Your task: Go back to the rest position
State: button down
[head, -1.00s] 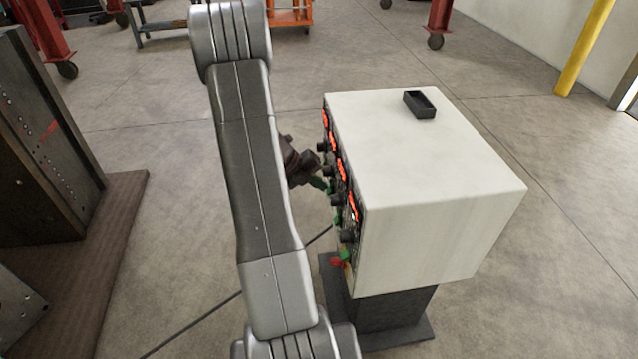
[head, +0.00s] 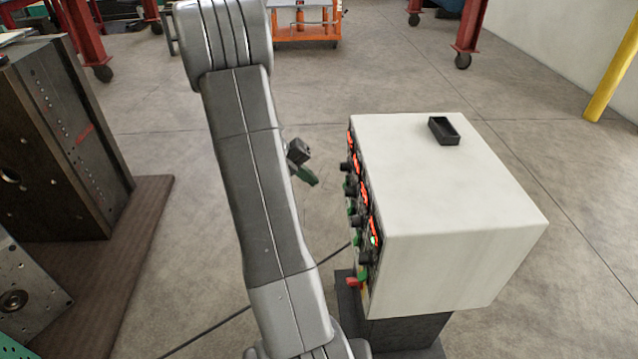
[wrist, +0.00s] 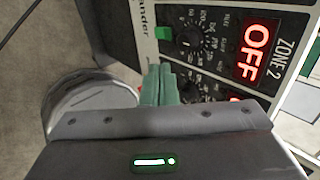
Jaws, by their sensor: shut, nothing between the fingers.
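My gripper (head: 309,177) shows in the head view just to the right of my arm, short of the control box's front panel. In the wrist view its green fingertips (wrist: 160,85) are together with nothing between them. The white control box (head: 450,190) stands on a dark pedestal. Its front panel has black knobs, green switches and red displays. In the wrist view a display (wrist: 259,52) reads OFF beside the label ZONE 2, with a black knob (wrist: 188,38) near it. The fingers overlap the panel in that view; whether they touch it cannot be told.
A small black tray (head: 444,130) sits on top of the box. Mould blocks (head: 60,140) stand on a brown mat (head: 150,200) at left. A black cable (head: 210,328) runs along the floor. The floor behind is open up to an orange cart (head: 303,22).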

jog(key=shift+a+r, duration=0.15)
dwell(0.3)
jog(key=b+x, duration=0.3)
jog(key=x, duration=0.7)
jog(key=p+v, duration=0.1)
jog(key=v, duration=0.6)
jog(key=shift+y, duration=0.4)
